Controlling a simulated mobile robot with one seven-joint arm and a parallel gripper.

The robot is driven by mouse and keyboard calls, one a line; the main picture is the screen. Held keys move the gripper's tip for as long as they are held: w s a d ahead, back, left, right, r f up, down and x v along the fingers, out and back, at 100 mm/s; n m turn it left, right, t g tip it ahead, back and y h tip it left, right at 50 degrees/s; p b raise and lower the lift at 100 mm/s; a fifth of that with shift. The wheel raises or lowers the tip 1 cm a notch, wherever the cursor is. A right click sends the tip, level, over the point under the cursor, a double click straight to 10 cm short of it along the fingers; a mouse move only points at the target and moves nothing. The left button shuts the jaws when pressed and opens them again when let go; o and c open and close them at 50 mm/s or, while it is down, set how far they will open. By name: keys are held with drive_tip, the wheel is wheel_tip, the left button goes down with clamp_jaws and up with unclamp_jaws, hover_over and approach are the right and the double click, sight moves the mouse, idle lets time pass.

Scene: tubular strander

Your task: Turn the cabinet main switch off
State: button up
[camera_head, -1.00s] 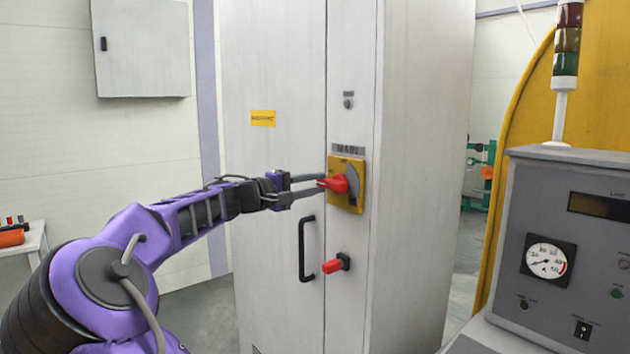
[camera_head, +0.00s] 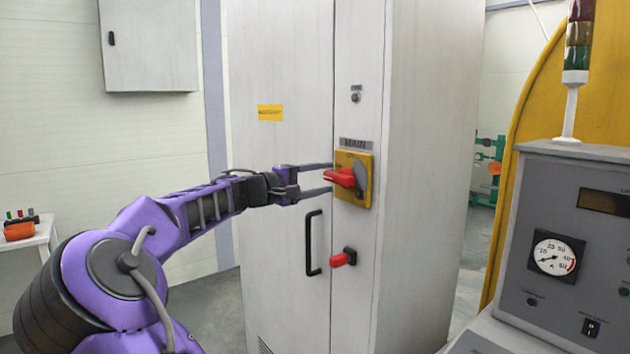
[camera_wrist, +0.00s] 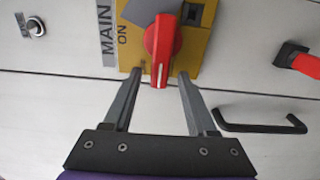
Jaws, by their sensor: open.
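The main switch is a red rotary handle (camera_head: 341,177) on a yellow plate (camera_head: 356,196), under a "MAIN" label on the grey cabinet (camera_head: 292,180). In the wrist view the red handle (camera_wrist: 163,48) points down toward my gripper, and "ON" is printed on the yellow plate (camera_wrist: 207,62) at its left. My gripper (camera_head: 331,178) is open in front of the handle. In the wrist view the tips of my gripper (camera_wrist: 160,74) stand apart, one on each side of the handle's end, with visible gaps. Touch cannot be seen.
A second, smaller red switch (camera_head: 343,258) sits below the main one. A black door handle (camera_head: 313,243) is at its left. A grey control console (camera_head: 560,215) stands at the right, a small table (camera_head: 42,236) at the far left.

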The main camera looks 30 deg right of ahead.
drive_tip(key=s+a, duration=0.1)
drive_tip(key=a, duration=1.6)
drive_tip(key=shift+s+a, duration=0.15)
drive_tip(key=shift+a, duration=0.05)
